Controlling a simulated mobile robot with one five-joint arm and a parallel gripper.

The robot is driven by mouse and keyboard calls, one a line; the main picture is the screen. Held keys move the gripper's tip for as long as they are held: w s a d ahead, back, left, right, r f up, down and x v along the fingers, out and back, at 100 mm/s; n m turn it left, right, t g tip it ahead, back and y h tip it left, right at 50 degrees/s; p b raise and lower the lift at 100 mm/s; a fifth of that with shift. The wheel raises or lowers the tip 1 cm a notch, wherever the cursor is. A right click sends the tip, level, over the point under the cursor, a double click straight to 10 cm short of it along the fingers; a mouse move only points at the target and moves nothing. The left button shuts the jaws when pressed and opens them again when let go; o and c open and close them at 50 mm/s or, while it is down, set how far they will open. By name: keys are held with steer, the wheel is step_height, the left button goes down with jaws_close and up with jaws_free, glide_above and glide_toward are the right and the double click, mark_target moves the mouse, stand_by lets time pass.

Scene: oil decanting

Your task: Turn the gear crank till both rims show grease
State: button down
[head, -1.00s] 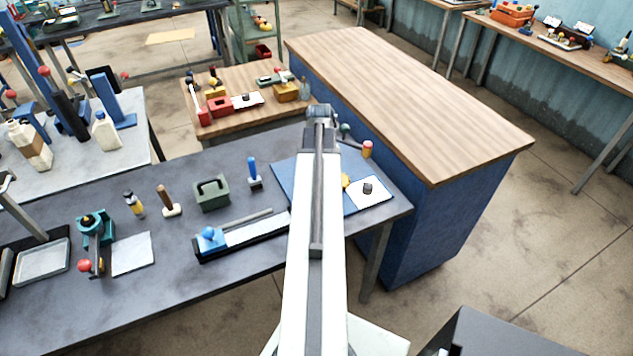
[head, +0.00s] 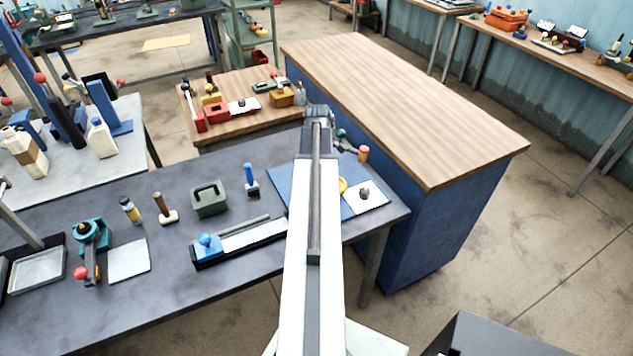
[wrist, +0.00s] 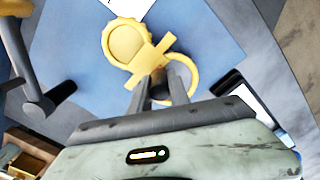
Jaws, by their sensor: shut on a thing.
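In the wrist view a yellow piece (wrist: 127,44) lies over a blue mat: a disc with a scalloped rim, a short crossbar and an open ring (wrist: 190,85). I take it for the gear crank. My gripper (wrist: 165,78) is shut on the yellow piece between the crossbar and the ring. No grease can be made out on either round part. In the head view only a yellow edge (head: 343,186) shows beside my arm, which hides the rest and the gripper's fingers.
The blue mat (head: 283,187) lies at the bench's right end. A white card (head: 378,203) with a dark knob is right of the yellow piece. A dark rod (wrist: 37,85) stands left in the wrist view. A wooden-topped blue counter (head: 400,100) stands close behind, right.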

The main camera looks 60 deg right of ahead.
steer(key=shift+w+n, duration=0.3)
steer(key=shift+n, duration=0.6)
steer(key=c, duration=1.2)
jaws_free()
steer(key=shift+w+f, duration=0.1)
steer(key=shift+c, duration=0.2)
steer(key=shift+d, duration=0.1)
step_height(320, 180, up, 8)
steer(key=p, duration=0.8)
